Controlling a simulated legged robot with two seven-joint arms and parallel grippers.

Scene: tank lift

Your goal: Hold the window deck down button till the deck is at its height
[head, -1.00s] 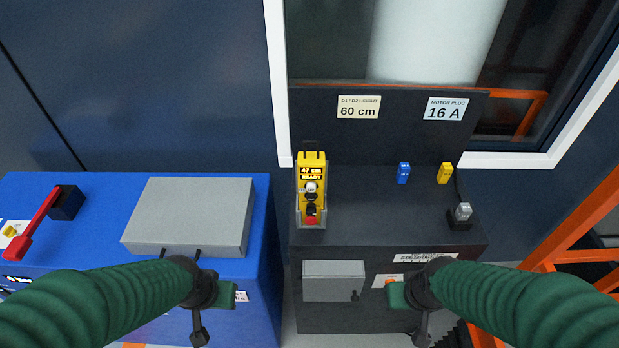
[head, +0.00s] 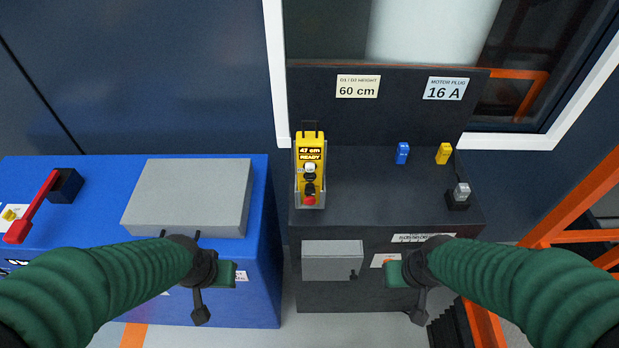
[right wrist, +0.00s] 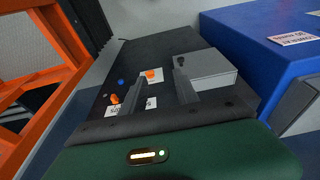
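The yellow control pendant (head: 310,172) stands in a holder on top of the dark grey cabinet (head: 375,205). Its display (head: 310,154) seems to read 47 cm, READY. Below the display are a white button, dark buttons and a red button at the bottom; their arrow marks are too small to read. A sign (head: 358,86) behind it reads D1/D2 HEIGHT 60 cm. My left gripper (head: 205,290) is in front of the blue cabinet, left of and below the pendant; its fingers are unclear. My right gripper (head: 416,290) is before the dark cabinet; in the right wrist view its fingers (right wrist: 172,80) are apart and empty.
A blue plug (head: 402,152), a yellow plug (head: 444,153) and a grey plug (head: 461,195) stand on the dark cabinet. The blue cabinet (head: 262,200) carries a grey box (head: 190,197) and a red lever (head: 32,207). An orange frame (head: 570,215) borders the right.

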